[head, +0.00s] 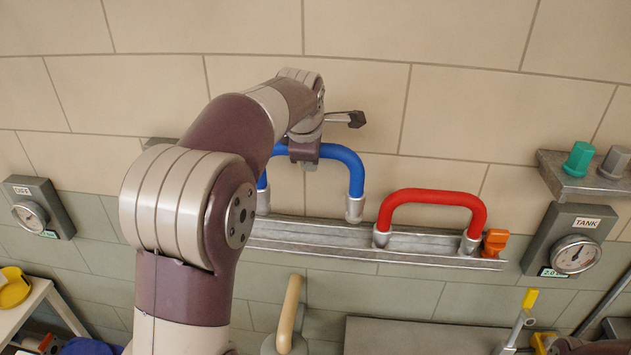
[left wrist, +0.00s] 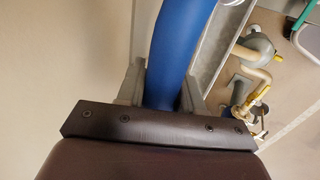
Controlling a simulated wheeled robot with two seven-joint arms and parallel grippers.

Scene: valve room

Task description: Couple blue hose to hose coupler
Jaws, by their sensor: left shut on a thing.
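The blue hose (head: 343,157) is an upside-down U with silver end fittings, at the wall rail behind my left arm. Its right fitting meets the rail's upper edge in the picture; I cannot tell whether it is seated. My left gripper (head: 304,152) is at the top of the hose. In the left wrist view, its fingers (left wrist: 161,95) are closed on either side of the blue hose (left wrist: 181,45). My arm hides part of the hose's left side. I cannot tell which fitting is the hose coupler. My right gripper is not in view.
The metal rail (head: 330,245) also carries a red hose (head: 432,196) and an orange knob (head: 495,241) at right. Gauges hang at left (head: 30,217) and right, the latter labelled TANK (head: 575,255). A tan curved handle (head: 289,312) rises below the rail.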

